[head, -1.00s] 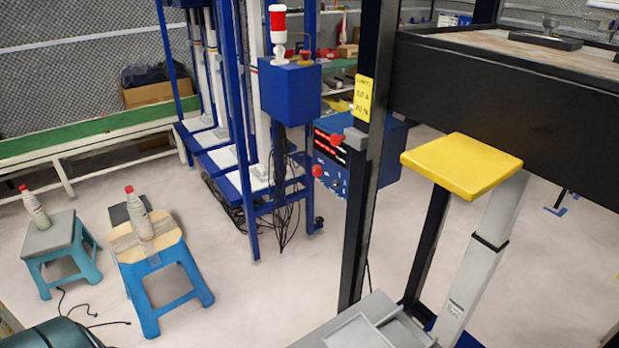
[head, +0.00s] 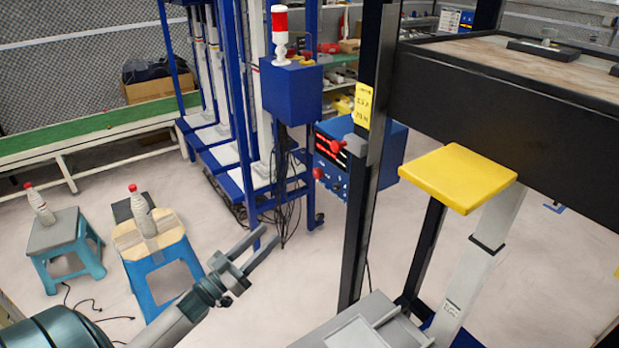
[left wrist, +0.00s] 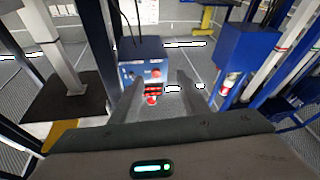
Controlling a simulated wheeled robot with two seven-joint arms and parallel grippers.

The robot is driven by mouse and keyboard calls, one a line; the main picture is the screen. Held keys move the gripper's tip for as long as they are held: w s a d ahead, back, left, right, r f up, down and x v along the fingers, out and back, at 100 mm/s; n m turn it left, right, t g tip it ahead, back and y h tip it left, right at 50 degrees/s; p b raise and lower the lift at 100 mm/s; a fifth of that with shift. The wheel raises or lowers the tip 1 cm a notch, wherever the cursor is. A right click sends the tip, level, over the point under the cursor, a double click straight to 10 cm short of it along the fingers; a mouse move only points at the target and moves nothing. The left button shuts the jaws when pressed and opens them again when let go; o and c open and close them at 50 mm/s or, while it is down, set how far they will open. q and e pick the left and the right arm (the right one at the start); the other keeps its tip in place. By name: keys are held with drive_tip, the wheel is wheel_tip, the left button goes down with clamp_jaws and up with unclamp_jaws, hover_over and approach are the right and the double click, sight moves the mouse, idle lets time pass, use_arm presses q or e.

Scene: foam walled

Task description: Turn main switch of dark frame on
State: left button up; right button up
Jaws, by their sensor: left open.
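The dark frame (head: 362,215) is a tall black post with a black table-like body on the right. A red switch handle (head: 337,147) sits on a small grey box (head: 356,144) on the post, below a yellow label. I cannot tell its on or off position. My left gripper (head: 265,236) is open and empty, below and left of the switch, and apart from it. In the left wrist view its two fingers (left wrist: 158,92) spread, with red parts and a blue box visible between and beyond them. My right gripper is not in view.
A blue control cabinet (head: 332,170) with a red knob stands behind the post. A yellow pad (head: 458,177) juts from the dark frame. Two stools with bottles stand at left. A grey tray-like surface (head: 355,325) lies at the bottom.

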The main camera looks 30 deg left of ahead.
use_arm(q)
drive_tip(key=shift+m+h, duration=0.4)
drive_tip(key=shift+h, duration=0.5)
wheel_tip(320, 180, up, 4)
drive_tip(key=shift+s+r, duration=0.1)
drive_tip(key=shift+r, duration=0.15)
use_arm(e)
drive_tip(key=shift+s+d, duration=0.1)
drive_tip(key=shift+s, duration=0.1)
use_arm(q)
drive_tip(key=p, duration=0.5)
approach(316, 175)
drive_tip(key=x, duration=0.6)
drive_tip(key=shift+r, duration=0.1)
drive_tip(key=shift+x, duration=0.8)
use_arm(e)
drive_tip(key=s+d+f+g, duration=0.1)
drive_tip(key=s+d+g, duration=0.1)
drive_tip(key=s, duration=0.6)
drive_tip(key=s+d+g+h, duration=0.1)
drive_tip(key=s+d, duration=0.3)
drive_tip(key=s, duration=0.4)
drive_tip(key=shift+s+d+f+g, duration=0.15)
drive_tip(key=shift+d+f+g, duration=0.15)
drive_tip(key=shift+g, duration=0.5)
use_arm(q)
clamp_jaws()
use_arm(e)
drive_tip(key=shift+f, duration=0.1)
